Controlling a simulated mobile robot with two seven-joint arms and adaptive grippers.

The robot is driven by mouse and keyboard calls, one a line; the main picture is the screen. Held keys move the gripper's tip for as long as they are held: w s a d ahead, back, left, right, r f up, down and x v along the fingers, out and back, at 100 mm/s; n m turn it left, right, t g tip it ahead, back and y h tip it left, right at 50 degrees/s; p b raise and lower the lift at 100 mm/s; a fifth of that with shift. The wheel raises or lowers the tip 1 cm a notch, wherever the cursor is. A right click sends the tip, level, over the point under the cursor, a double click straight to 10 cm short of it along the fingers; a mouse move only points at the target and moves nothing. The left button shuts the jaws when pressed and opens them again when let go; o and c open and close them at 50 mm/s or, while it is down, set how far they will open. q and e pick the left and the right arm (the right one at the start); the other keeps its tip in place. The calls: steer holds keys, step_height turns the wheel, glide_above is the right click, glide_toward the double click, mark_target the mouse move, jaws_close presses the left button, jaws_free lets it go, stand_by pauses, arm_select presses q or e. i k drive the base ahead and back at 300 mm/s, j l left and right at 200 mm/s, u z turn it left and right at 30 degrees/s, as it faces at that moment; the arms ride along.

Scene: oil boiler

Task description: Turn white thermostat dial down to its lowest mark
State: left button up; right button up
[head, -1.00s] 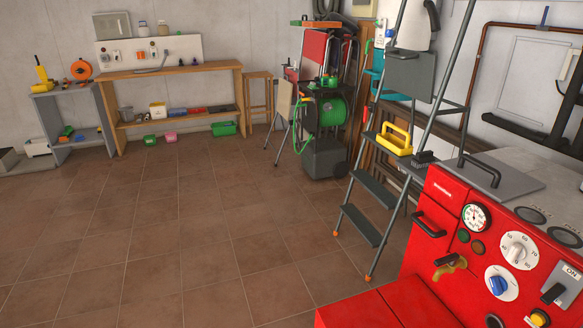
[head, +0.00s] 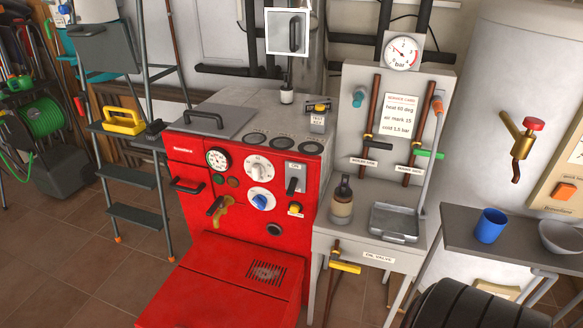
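The white thermostat dial (head: 259,168) is on the upper front panel of the red boiler (head: 190,235), in the middle of the head view. It has a numbered scale around it, too small to read here. Just below it is another white dial with a blue knob (head: 261,200). A round gauge (head: 217,159) sits to its left and a grey lever switch (head: 295,179) to its right. Neither of my grippers is in view.
A shelf (head: 490,242) with a blue cup (head: 491,225) is at right. Floor at lower left is clear.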

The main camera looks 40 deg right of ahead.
mark_target(257, 170)
steer(key=z, duration=1.15)
